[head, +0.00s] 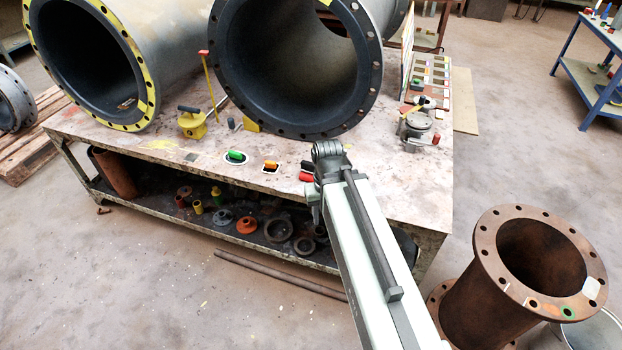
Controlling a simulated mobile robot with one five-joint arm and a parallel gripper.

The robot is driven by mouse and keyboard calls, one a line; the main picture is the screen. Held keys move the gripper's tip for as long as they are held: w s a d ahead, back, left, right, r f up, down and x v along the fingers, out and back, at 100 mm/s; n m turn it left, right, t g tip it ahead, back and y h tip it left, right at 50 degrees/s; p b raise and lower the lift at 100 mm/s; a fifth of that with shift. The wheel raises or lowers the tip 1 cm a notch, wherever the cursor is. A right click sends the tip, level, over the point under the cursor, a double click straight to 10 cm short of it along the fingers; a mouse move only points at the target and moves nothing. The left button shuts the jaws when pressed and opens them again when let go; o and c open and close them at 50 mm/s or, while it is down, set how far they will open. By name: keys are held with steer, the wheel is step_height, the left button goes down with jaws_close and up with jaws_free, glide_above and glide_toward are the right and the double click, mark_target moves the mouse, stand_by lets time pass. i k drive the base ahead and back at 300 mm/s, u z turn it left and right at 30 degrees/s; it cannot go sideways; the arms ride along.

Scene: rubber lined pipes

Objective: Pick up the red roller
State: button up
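A small red roller (306,177) lies on the worktable (185,160) near its front edge, just left of my arm's far joint. Part of it is hidden behind that joint. A dark piece shows beside its upper end. My arm reaches in from the bottom right.
A green roller (236,155) and an orange roller (270,165) lie left of the red one. Two large flanged pipes (150,60) stand behind. A yellow tool (192,123) and a metal fitting (416,127) flank the area. A rusty pipe (470,290) stands right.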

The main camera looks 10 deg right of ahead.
mark_target(307, 169)
steer(key=k, duration=0.4)
steer(key=u, duration=0.45)
steer(key=i, duration=1.2)
steer(key=u, duration=0.95)
steer(key=k, duration=0.8)
steer(key=u, duration=0.1)
steer(key=i, duration=0.9)
steer(key=z, duration=0.1)
